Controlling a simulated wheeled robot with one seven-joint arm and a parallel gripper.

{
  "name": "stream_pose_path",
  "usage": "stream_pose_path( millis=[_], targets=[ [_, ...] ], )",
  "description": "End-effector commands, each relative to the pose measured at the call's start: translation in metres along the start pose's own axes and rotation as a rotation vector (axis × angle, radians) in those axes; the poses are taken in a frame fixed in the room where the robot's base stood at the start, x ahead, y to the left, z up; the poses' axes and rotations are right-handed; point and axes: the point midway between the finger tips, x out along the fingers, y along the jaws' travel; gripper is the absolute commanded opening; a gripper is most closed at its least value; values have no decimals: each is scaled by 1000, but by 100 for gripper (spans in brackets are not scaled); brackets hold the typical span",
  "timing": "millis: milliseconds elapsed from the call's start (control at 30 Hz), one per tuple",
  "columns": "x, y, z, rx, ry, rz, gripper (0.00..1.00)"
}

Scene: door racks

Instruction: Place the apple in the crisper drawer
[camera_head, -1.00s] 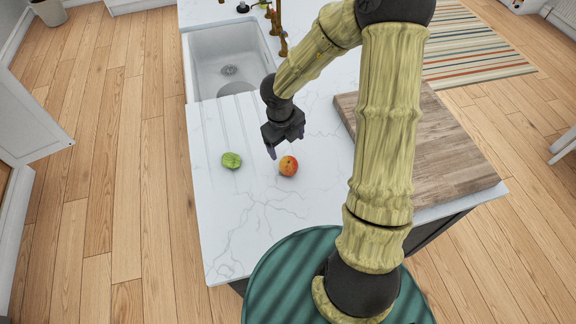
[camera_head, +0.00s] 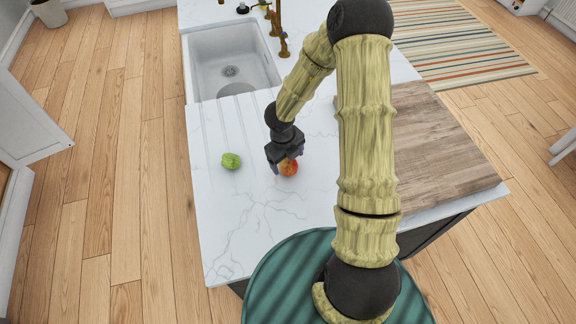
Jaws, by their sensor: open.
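The apple (camera_head: 289,169), red and orange, sits on the white marble counter (camera_head: 235,230). My gripper (camera_head: 284,164) is open and right over the apple, covering its upper part; one dark finger shows at the apple's left side. I cannot tell whether the fingers touch it. No crisper drawer can be made out in this view.
A green vegetable-like item (camera_head: 231,161) lies on the counter left of the apple. A sink (camera_head: 232,60) with a brass tap (camera_head: 281,40) is behind. A wooden board (camera_head: 440,150) lies to the right. The counter's front left is clear.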

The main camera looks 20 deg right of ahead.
Motion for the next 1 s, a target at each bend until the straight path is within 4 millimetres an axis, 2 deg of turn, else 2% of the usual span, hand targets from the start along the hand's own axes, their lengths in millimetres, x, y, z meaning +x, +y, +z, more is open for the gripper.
stream_pose_path(
  millis=[100, 233, 767, 867, 1000],
  targets=[
    [19, 2, 2, -1, 3, 0, 80],
    [31, 2, 2, -2, 1, 0, 80],
    [32, 1, 2, 0, 0, 0, 80],
    [32, 1, 2, 0, 0, 0, 64],
    [32, 1, 2, 0, 0, 0, 37]
  ],
)
